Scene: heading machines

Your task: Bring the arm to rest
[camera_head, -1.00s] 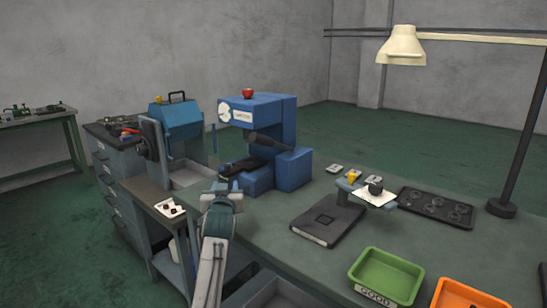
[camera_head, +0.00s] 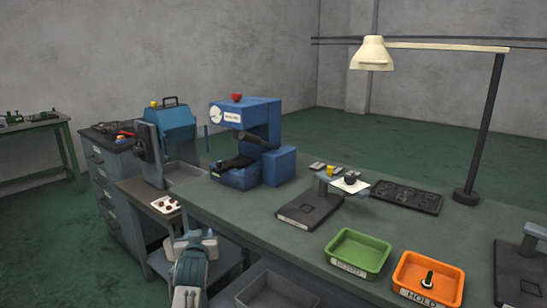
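My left arm comes in at the bottom left, and its gripper (camera_head: 195,243) is low in front of the bench's near edge, beside the lower shelf. The gripper is seen from behind, so I cannot tell whether its fingers are open or shut. I see nothing held in it. My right gripper is not in view.
On the bench (camera_head: 275,230) stand a blue machine (camera_head: 262,115), a dark stand (camera_head: 308,208), a green tray (camera_head: 358,253), an orange HOLD tray (camera_head: 428,278) with a dark bolt-like part (camera_head: 428,279), and a lamp (camera_head: 482,130). A grey bin (camera_head: 277,292) is below the front edge.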

